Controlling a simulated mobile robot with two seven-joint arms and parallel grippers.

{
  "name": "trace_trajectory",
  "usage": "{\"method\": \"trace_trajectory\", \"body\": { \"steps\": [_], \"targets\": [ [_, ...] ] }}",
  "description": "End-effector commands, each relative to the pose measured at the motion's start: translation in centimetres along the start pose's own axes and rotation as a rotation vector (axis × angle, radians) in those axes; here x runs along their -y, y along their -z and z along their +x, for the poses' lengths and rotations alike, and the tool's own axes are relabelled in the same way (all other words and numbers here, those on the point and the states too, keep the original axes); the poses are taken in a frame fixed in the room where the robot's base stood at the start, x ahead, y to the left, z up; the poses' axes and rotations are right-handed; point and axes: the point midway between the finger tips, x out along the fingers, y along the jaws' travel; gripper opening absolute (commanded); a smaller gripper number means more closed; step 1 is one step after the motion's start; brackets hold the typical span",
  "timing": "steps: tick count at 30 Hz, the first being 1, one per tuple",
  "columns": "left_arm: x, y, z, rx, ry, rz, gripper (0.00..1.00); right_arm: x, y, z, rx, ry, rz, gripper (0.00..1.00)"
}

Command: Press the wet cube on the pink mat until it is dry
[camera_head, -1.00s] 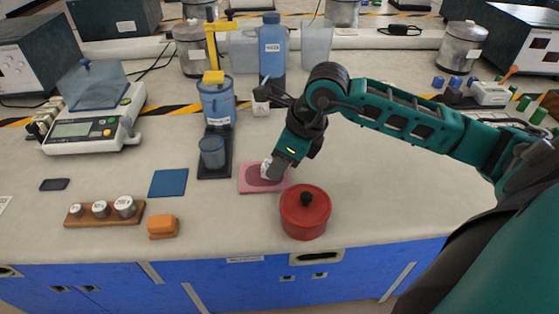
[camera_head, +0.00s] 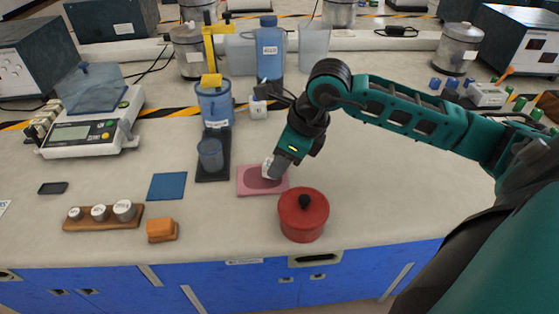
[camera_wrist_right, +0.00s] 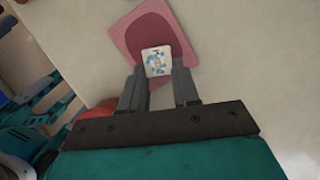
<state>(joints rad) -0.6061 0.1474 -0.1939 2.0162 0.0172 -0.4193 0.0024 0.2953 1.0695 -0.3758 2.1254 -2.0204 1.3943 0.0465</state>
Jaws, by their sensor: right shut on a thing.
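The pink mat (camera_head: 244,190) lies flat on the grey bench, with a darker wet patch (camera_head: 262,180) over its middle. My right gripper (camera_head: 273,168) is shut on a small pale cube (camera_head: 266,166) at the mat's right part. In the right wrist view the cube (camera_wrist_right: 157,60) shows a white face with blue marks between the two fingertips (camera_wrist_right: 158,70), over the dark patch (camera_wrist_right: 145,35). I cannot tell whether the cube touches the mat. My left gripper is not in view.
A red lidded pot (camera_head: 303,216) stands close in front of the mat. A dark tray (camera_head: 213,174) with a blue cup (camera_head: 210,153) is left of it, then a blue square (camera_head: 167,186) and an orange block (camera_head: 161,230).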

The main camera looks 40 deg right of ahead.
Motion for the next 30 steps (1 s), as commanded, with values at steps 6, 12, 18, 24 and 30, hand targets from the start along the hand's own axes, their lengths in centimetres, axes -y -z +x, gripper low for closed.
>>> {"method": "trace_trajectory", "body": {
  "steps": [6,12,18,24,30],
  "targets": [
    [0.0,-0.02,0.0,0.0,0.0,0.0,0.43,0.04,-0.09,-0.06,0.003,0.001,0.0,0.04],
    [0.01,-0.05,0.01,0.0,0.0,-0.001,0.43,0.05,-0.11,-0.05,0.004,0.002,0.0,0.04],
    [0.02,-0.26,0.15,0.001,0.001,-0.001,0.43,0.05,-0.02,0.17,0.004,0.002,0.0,0.04],
    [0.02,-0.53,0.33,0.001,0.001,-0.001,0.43,0.06,0.08,0.44,0.005,0.002,0.0,0.04],
    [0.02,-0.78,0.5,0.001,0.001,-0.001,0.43,0.06,0.19,0.69,0.005,0.002,0.0,0.04]
  ]
}}
